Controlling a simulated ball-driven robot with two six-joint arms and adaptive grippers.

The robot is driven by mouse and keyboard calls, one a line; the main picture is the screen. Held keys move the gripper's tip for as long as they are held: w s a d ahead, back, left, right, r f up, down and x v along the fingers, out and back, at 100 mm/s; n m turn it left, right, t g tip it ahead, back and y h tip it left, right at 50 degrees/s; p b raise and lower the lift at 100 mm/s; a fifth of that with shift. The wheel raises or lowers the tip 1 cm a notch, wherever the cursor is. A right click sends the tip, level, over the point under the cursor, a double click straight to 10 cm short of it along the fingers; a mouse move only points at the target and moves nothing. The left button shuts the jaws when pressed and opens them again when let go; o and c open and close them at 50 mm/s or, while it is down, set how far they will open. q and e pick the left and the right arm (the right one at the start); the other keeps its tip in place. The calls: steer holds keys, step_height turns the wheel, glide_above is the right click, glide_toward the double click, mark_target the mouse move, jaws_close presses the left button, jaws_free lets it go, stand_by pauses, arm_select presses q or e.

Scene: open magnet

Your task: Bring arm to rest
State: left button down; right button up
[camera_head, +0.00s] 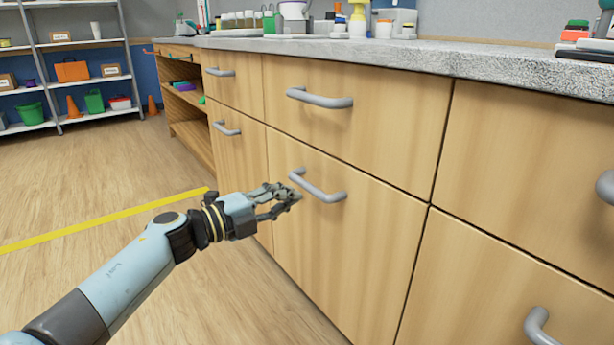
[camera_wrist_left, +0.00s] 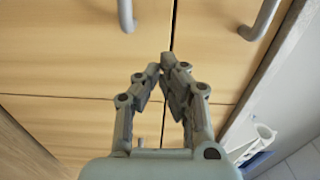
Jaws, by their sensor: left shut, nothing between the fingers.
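My left arm reaches in from the lower left in the head view. Its grey gripper (camera_head: 292,197) is shut and empty, in front of the wooden cabinet. In the head view its tips appear close to the left end of a grey handle (camera_head: 320,189) on a lower cabinet front; the gap in depth is hard to judge. In the left wrist view the fingertips (camera_wrist_left: 168,64) come together with nothing between them. There, grey handles (camera_wrist_left: 262,20) show beyond the tips, apart from them. My right gripper is not in view.
Wooden drawer fronts (camera_head: 352,115) with grey handles run along the right under a speckled counter (camera_head: 470,62). Bottles and jars stand at its back. Shelves (camera_head: 85,80) with bins are far left. A yellow stripe (camera_head: 100,222) crosses the open floor at left.

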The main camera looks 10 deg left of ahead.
arm_select(q)
steer(key=s+f+n+y, duration=0.1)
steer(key=s+f+n, duration=0.2)
steer(key=s+f, duration=0.7)
steer(key=s+a+f+n+g+y, duration=0.1)
steer(key=s+a+f+n+y, duration=0.45)
steer(key=s+a+n, duration=0.2)
steer(key=s+a+f+n+g+y, duration=0.1)
steer(key=s+a+f+n+y, duration=0.5)
steer(key=s, duration=0.3)
steer(key=s+f+n+g+p, duration=0.2)
steer(key=s+p, duration=0.3)
steer(key=s, duration=0.7)
steer(key=s+f+n+g+p, duration=0.3)
steer(key=s+n+g+p, duration=0.1)
steer(key=s, duration=0.8)
steer(key=s+f+n+g+p, duration=0.3)
steer(key=s+g+p, duration=0.2)
steer(key=s, duration=0.7)
steer(key=p, duration=0.2)
steer(key=shift+p, duration=0.4)
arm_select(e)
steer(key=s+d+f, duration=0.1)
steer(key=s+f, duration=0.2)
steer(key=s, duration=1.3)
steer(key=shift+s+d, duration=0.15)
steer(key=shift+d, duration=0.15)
